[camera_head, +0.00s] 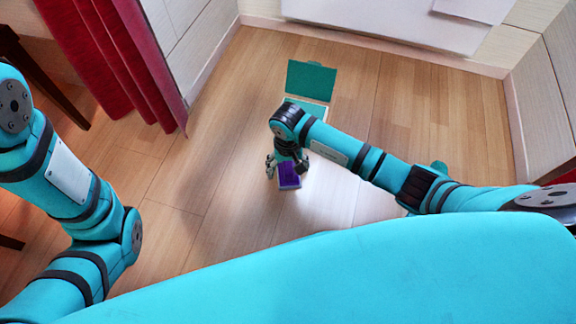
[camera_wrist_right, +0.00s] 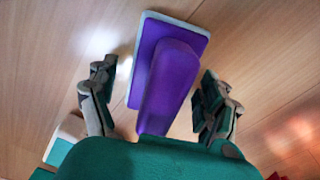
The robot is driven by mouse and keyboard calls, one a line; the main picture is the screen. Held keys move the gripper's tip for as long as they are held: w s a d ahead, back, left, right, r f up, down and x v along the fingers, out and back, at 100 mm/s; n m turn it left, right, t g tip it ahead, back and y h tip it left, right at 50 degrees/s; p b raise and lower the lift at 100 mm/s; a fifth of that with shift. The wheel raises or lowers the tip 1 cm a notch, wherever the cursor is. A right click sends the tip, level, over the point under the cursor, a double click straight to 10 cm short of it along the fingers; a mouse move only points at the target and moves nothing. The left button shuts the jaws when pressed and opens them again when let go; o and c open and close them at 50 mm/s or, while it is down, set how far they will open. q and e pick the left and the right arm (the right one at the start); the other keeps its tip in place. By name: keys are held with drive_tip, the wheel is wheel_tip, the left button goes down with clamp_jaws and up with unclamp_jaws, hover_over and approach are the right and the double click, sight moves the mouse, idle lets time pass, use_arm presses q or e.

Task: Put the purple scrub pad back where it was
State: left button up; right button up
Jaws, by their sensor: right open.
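The purple scrub pad (camera_head: 289,177) is a flat rectangular pad with a pale edge and a raised purple grip. It appears to lie on the wooden floor just below my right gripper (camera_head: 286,167). In the right wrist view the scrub pad (camera_wrist_right: 174,62) sits between the two spread fingers of the right gripper (camera_wrist_right: 155,96), with a visible gap on each side. The right gripper is open and holds nothing. The near end of the pad is hidden by the gripper's body. My left arm shows at the left, but its gripper is out of view.
An open green case or box with its lid raised (camera_head: 311,79) stands on the floor just beyond my right wrist, partly hidden by the arm. A red curtain (camera_head: 113,62) hangs at the left. Wooden floor (camera_head: 440,110) is clear at the right.

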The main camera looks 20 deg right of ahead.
wheel_tip(320, 180, up, 12)
drive_tip(key=p, duration=0.7)
drive_tip(key=shift+r+p, duration=0.15)
drive_tip(key=shift+p, duration=0.25)
drive_tip(key=shift+a, duration=0.1)
